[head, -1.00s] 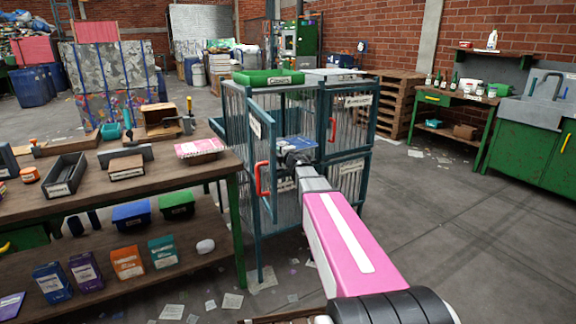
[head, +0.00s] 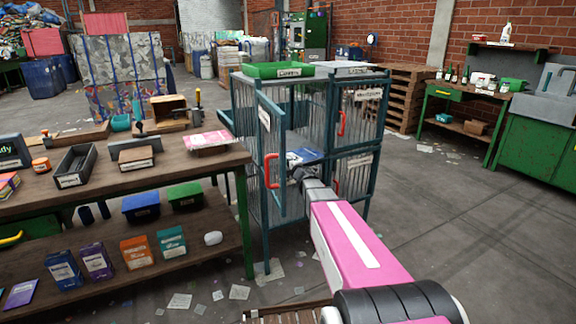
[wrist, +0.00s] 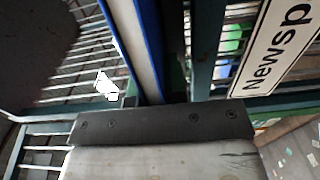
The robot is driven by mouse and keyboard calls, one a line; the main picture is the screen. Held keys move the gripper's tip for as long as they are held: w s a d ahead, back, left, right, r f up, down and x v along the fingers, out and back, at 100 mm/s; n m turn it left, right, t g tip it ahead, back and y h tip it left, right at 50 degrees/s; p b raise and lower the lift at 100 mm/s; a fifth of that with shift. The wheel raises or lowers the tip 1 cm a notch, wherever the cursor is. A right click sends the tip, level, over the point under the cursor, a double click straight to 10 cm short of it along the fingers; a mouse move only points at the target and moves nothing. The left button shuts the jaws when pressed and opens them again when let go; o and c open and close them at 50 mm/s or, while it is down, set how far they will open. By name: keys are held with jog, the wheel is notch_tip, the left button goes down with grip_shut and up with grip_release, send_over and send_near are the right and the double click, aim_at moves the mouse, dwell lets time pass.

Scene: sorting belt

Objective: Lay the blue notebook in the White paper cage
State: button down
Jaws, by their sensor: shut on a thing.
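My gripper (head: 300,171) is shut on the blue notebook (head: 304,156), in front of the teal-framed wire cages. In the wrist view the notebook (wrist: 151,50) is seen edge-on, with blue covers and pale pages, standing out from the jaws. In the head view it is at the opening beside an open, red-handled cage door (head: 270,150). I cannot tell how far inside it is. The label on that door (head: 264,118) is too small to read, so I cannot confirm it is the White paper cage.
A neighbouring label (wrist: 280,45) begins "Newsp" in the wrist view. A closed cage door with a red handle (head: 341,123) is to the right. A green tray (head: 279,71) sits on top. A wooden workbench (head: 205,165) with goods stands left.

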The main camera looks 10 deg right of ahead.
jog(key=shift+f, duration=0.15)
jog(key=c, duration=1.1)
grip_release()
jog(key=shift+c, duration=0.2)
